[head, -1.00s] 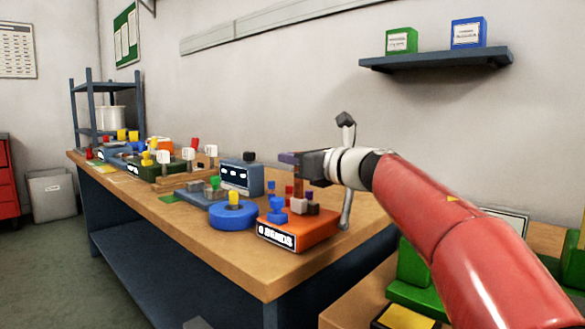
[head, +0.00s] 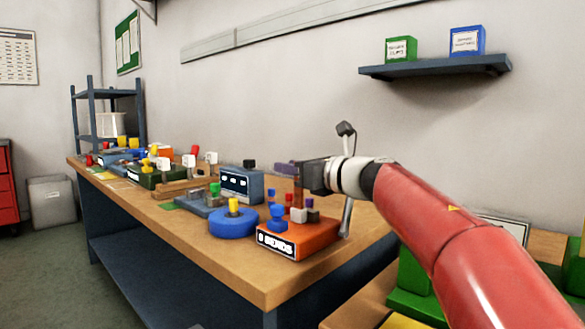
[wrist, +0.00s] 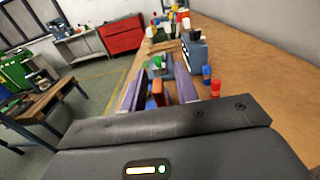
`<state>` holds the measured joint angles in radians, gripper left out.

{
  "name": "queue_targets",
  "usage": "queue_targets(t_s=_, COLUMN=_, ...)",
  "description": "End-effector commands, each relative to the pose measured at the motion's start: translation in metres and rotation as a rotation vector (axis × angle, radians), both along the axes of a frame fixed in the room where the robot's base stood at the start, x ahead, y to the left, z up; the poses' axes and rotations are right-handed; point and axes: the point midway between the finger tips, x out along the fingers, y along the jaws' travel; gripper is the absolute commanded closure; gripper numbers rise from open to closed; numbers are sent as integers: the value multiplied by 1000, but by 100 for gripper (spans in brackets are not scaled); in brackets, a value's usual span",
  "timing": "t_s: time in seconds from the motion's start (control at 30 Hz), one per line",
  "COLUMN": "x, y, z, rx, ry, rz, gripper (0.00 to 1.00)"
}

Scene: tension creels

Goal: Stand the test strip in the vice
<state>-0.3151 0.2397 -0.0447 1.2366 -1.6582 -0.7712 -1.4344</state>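My gripper (head: 288,170), with purple fingers, is held level above the orange box at the near end of the bench. In the wrist view its two fingers (wrist: 160,88) stand apart, with a visible gap. A narrow copper-brown piece (head: 298,190), possibly the test strip, stands upright at the fingers. An orange-brown patch (wrist: 158,93) shows between the fingers, clear of both; I cannot tell if it is that piece. A low blue-grey block with a green piece on it (head: 208,200), possibly the vice, sits farther along the bench, beyond the fingers.
The orange box (head: 305,240) carries several coloured pegs close below my gripper. A blue disc with a yellow peg (head: 233,222) and a blue-grey instrument box (head: 241,182) stand nearby. More coloured fixtures crowd the far bench. The front strip of the bench top (head: 220,260) is clear.

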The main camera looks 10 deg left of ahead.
Motion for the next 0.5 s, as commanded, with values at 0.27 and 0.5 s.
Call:
queue_targets(t_s=0.27, x=-28, y=-49, z=-1, rx=0, ry=-2, rz=-4, gripper=70)
queue_targets(t_s=0.5, x=-51, y=-88, z=-1, rx=0, ry=-1, rz=-4, gripper=70)
